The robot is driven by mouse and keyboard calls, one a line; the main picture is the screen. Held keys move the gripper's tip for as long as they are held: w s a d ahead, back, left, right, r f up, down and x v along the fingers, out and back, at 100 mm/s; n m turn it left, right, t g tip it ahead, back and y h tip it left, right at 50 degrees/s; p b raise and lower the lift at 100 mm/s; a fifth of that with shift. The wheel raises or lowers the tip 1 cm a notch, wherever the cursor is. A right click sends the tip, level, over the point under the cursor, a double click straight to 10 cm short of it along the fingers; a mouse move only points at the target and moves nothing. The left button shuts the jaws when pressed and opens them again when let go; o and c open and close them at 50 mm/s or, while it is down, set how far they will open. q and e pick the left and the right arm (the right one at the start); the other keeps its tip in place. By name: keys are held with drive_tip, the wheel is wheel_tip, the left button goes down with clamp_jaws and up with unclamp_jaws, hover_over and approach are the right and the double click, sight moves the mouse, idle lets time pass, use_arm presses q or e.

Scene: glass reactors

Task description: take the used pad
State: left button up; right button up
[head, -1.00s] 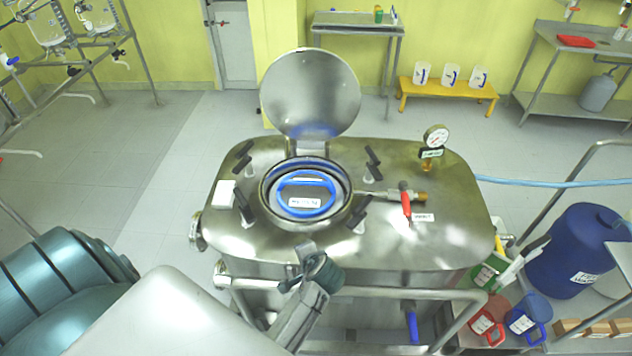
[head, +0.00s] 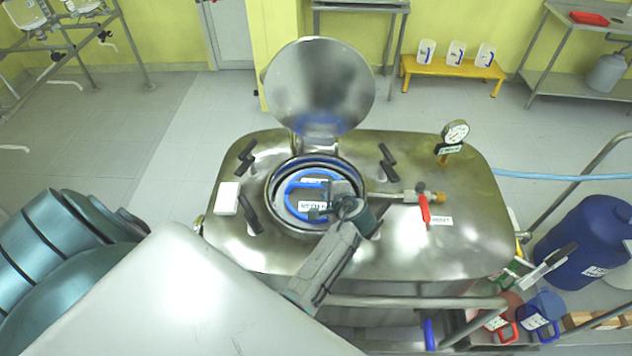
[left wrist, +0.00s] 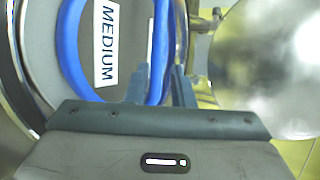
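A small white square block (head: 227,198), perhaps the pad, lies on the left of the steel tank's top (head: 450,215); I cannot tell if it is used. In the tank's open round hatch is a grey disc with a blue loop and a MEDIUM label (head: 314,206). The loop (left wrist: 72,50) also shows in the left wrist view. My left gripper (head: 328,210) is over the right part of the hatch, away from the white block. Its fingers (left wrist: 160,88) are apart, with part of the blue loop seen between them; contact is unclear. My right gripper is not in view.
The raised hatch lid (head: 318,88) stands behind the opening. Dark clamps (head: 388,162) surround the hatch. A red-handled valve (head: 424,208) and a gauge (head: 455,133) stand on the right. A blue drum (head: 585,245) and jugs are beyond the tank's right side.

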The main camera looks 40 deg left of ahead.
sight(319, 185)
use_arm(q)
drive_tip(key=shift+w+a+f, duration=0.4)
drive_tip(key=shift+a+f, duration=0.1)
drive_tip(key=b+x, duration=0.3)
drive_tip(key=x, duration=0.1)
drive_tip(key=shift+f+b, duration=0.2)
drive_tip(key=shift+b, duration=0.2)
drive_tip(key=shift+w+a+f, duration=0.1)
drive_tip(key=shift+a, duration=0.2)
drive_tip(key=shift+w+a, duration=0.15)
drive_tip(key=c, duration=0.4)
clamp_jaws()
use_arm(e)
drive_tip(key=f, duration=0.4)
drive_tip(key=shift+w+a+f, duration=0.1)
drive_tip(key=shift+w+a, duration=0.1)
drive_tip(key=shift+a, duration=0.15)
